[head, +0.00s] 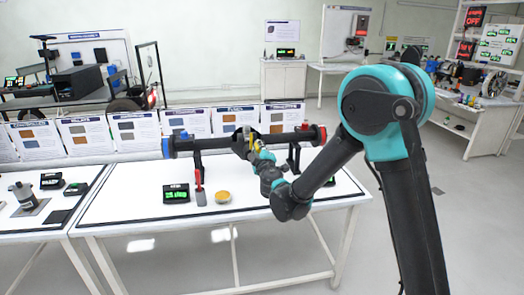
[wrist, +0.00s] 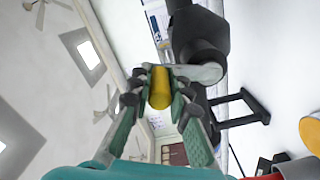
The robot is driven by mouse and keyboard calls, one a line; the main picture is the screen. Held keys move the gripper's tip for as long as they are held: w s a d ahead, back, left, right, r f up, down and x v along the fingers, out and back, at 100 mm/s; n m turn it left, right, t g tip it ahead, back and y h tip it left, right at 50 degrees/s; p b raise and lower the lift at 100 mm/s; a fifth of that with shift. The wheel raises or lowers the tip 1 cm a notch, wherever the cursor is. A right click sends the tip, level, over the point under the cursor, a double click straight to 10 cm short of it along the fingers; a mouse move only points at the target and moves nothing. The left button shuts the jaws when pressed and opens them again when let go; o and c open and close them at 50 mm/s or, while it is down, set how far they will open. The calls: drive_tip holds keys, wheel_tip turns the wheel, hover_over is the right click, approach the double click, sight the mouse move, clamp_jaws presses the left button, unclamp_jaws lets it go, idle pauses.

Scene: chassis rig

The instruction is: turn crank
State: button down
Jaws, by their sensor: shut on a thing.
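The crank rig in the head view is a dark horizontal shaft (head: 205,144) on black stands, with a blue end at left and a red end at right. In the wrist view, the crank's yellow handle (wrist: 160,88) sits on a grey crank arm (wrist: 208,72) that joins the dark hub (wrist: 203,45). My gripper (wrist: 160,100) is shut on the yellow handle, with a finger on each side of it. In the head view my gripper (head: 256,153) is at the middle of the shaft and hides part of the hub and crank.
The rig stands on a white table (head: 130,205). On the table are a black display box (head: 176,194) with green text, a red-handled tool (head: 200,190) and a round yellow piece (head: 223,197). A row of printed panels (head: 135,131) lines the back.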

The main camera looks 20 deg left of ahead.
drive_tip(key=shift+s+a+r+n, duration=0.1)
drive_tip(key=shift+s+a+n, duration=0.25)
drive_tip(key=shift+n, duration=0.4)
drive_tip(key=shift+s+a+r+n, duration=0.1)
drive_tip(key=shift+s+a+n, duration=0.1)
drive_tip(key=shift+a+n, duration=0.4)
drive_tip(key=shift+d+n, duration=0.15)
drive_tip(key=shift+n, duration=0.1)
drive_tip(key=c, duration=1.4)
unclamp_jaws()
drive_tip(key=v, duration=1.2)
drive_tip(key=shift+d+f, duration=0.1)
drive_tip(key=shift+w, duration=0.1)
